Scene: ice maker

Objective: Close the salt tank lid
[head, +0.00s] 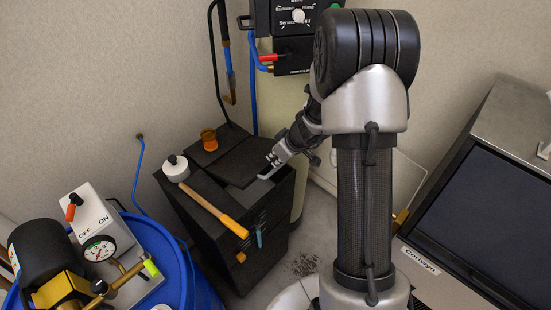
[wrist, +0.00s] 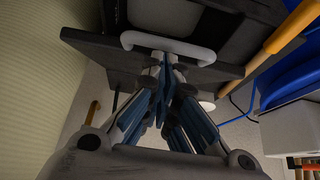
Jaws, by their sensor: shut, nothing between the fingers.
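The black salt tank (head: 225,235) stands left of my arm in the head view. Its dark lid (head: 240,160) lies over the back right of the top; it appears tilted, with a grey strip showing along its front edge. A pale handle (head: 268,175) sits at the lid's right end. In the wrist view the lid (wrist: 90,45) is a dark plate with the white handle (wrist: 170,46) across it. My gripper (head: 274,160) is shut and empty, its fingertips (wrist: 166,62) close to the handle. I cannot tell whether they touch.
A blue barrel (head: 175,255) with a gauge stands left. A control box (head: 297,20) hangs behind; a steel machine (head: 480,200) stands right.

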